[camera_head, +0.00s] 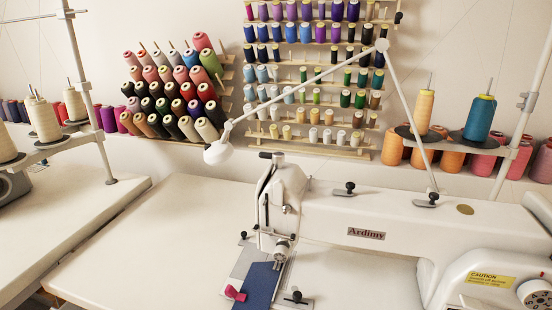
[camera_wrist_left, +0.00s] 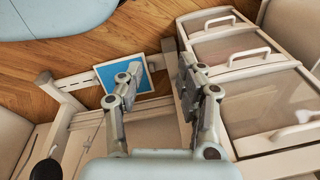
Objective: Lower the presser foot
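A white sewing machine (camera_head: 400,228) marked "Ardimy" stands on a white table in the head view. Its head (camera_head: 280,200) is at the left end of the arm. The presser foot area (camera_head: 279,265) is under the head, above a dark blue cloth (camera_head: 260,287); I cannot tell whether the foot is up or touching the cloth. A small metal part (camera_head: 286,210) shows on the head's face. My left gripper (camera_wrist_left: 160,82) is open and empty in the left wrist view, over the floor beside drawers, away from the machine head. My right gripper is not in view.
A red clip (camera_head: 235,293) sits on the cloth. The table left of the machine is clear.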

